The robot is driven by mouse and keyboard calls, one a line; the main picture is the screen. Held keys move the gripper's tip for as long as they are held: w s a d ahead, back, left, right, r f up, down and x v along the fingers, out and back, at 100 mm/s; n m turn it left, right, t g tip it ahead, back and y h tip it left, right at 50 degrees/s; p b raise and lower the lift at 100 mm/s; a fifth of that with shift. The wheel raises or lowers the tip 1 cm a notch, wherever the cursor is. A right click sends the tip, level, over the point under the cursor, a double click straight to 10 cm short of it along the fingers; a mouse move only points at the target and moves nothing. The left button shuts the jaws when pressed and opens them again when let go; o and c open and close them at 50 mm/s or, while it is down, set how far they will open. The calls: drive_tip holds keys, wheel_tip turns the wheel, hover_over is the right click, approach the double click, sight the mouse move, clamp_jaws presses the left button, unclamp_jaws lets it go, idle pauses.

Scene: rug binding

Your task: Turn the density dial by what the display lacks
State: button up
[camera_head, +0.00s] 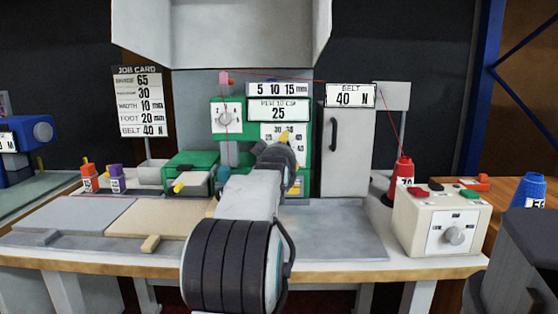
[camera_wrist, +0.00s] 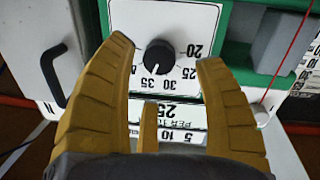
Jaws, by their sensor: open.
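The density dial is a black knob (camera_wrist: 159,56) on a white plate with 20, 25, 30 and 35 around it, upside down in the wrist view. In the head view my gripper (camera_head: 285,143) covers most of the dial plate (camera_head: 268,131). The display (camera_head: 278,113) reads 25 per 10 cm. It also shows in the wrist view (camera_wrist: 180,111). The job card (camera_head: 140,101) lists 65, 30, 10 mm, 20 mm and 40 N.
A grey cabinet with a black handle (camera_head: 334,134) and a 40 N belt display (camera_head: 349,96) stands right of the dial. A red thread spool (camera_head: 403,178) and a control box (camera_head: 440,222) are further right. The grey tabletop (camera_head: 335,228) right of my arm is clear.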

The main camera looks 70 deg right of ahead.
drive_tip(key=v, duration=0.7)
drive_tip(key=shift+a, duration=0.15)
drive_tip(key=shift+w, duration=0.1)
idle(0.6)
